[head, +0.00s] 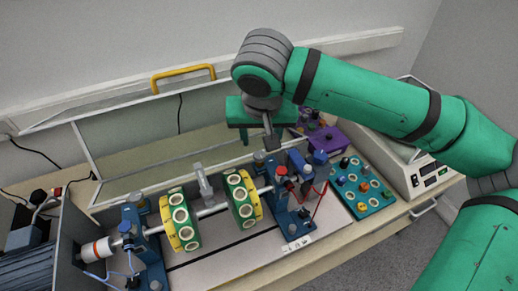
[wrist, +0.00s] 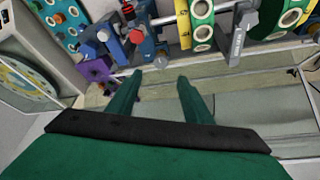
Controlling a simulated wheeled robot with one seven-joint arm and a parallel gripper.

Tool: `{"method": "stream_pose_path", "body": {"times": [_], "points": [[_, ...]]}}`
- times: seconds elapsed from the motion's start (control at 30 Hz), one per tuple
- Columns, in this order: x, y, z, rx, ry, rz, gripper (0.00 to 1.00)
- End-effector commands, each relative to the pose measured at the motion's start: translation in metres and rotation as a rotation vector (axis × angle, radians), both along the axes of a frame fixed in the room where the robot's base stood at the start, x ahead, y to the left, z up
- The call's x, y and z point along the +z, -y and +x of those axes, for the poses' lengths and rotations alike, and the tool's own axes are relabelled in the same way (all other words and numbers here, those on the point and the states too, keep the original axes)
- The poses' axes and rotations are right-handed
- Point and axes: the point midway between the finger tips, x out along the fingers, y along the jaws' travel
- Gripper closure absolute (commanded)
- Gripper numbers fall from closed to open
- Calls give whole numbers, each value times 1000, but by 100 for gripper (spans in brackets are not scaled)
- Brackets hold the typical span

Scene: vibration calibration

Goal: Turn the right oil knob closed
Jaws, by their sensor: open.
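The right blue bearing stand (head: 290,222) holds the right end of the shaft. On and beside it are a red knob (head: 281,171), a grey round cap (head: 259,158) and a blue block (head: 297,160); I cannot tell for certain which is the right oil knob. In the wrist view the red knob (wrist: 136,37) and the grey cap (wrist: 160,62) lie just beyond my fingertips. My gripper (wrist: 158,76) is open and empty, its two green fingers apart. In the head view it hangs above and behind the stand, and my arm comes in from the right.
Two yellow-green discs (head: 180,220) sit on the shaft left of the stand. A teal panel of knobs (head: 362,187) and a purple box (head: 327,138) lie to its right. A clear cover with a yellow handle (head: 183,74) stands open behind. Red wires run beside the stand.

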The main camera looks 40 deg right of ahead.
Motion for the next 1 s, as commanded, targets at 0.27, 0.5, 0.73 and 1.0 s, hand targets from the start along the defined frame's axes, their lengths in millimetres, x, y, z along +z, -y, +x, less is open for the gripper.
{"method": "stream_pose_path", "body": {"times": [0.27,0.5,0.73,1.0], "points": [[-44,10,14,2,0,2,54],[-77,19,26,0,2,3,54],[-90,23,30,-1,3,2,54],[-91,23,30,0,3,1,54]]}}
